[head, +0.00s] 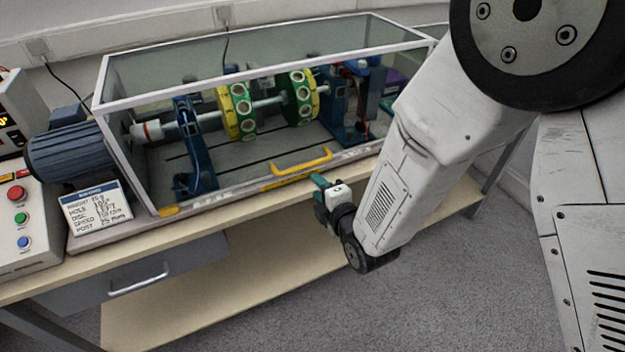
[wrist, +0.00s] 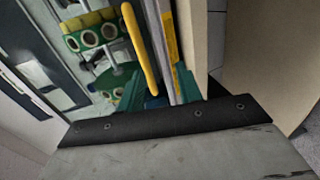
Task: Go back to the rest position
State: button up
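My gripper (head: 320,183) is at the front edge of the bench, just in front of the glazed case and close to its yellow handle (head: 302,162). In the wrist view my gripper (wrist: 160,82) has its two green fingers apart. The yellow handle (wrist: 140,45) shows in the gap between them, and I see nothing held. Whether a finger touches the handle cannot be told. My white forearm reaches down from the upper right in the head view.
The case (head: 270,45) holds a shaft with two green and yellow disks (head: 298,98). A motor (head: 70,150), a written card (head: 97,208) and a button box (head: 25,220) stand at left. A drawer (head: 140,280) is below. Open floor (head: 420,300) lies in front.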

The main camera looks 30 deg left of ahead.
jog(key=shift+v, duration=0.95)
jog(key=shift+a+r, duration=0.1)
jog(key=shift+r, duration=0.1)
notch_tip(320, 180, down, 7)
jog(key=s+d+m+g+h, duration=0.2)
jog(key=d+m+g+h, duration=0.1)
jog(key=m, duration=0.1)
jog(key=s+d+r+m+g+h, duration=0.1)
jog(key=d+m+g+h, duration=0.2)
jog(key=d+m+h, duration=0.35)
jog(key=s+d+r+m+h, duration=0.1)
jog(key=s+d+r+m, duration=0.4)
jog(key=d+r, duration=0.4)
jog(key=s+d+r+m+g, duration=0.1)
jog(key=s+d+r+m, duration=0.4)
jog(key=d+r, duration=0.5)
jog(key=s+d+r+m+g+h, duration=0.1)
jog(key=s+d+r+m, duration=0.5)
jog(key=d, duration=1.2)
notch_tip(320, 180, up, 4)
jog(key=shift+d+f+m+h, duration=0.2)
jog(key=shift+d+m+h, duration=0.15)
jog(key=shift+m, duration=0.5)
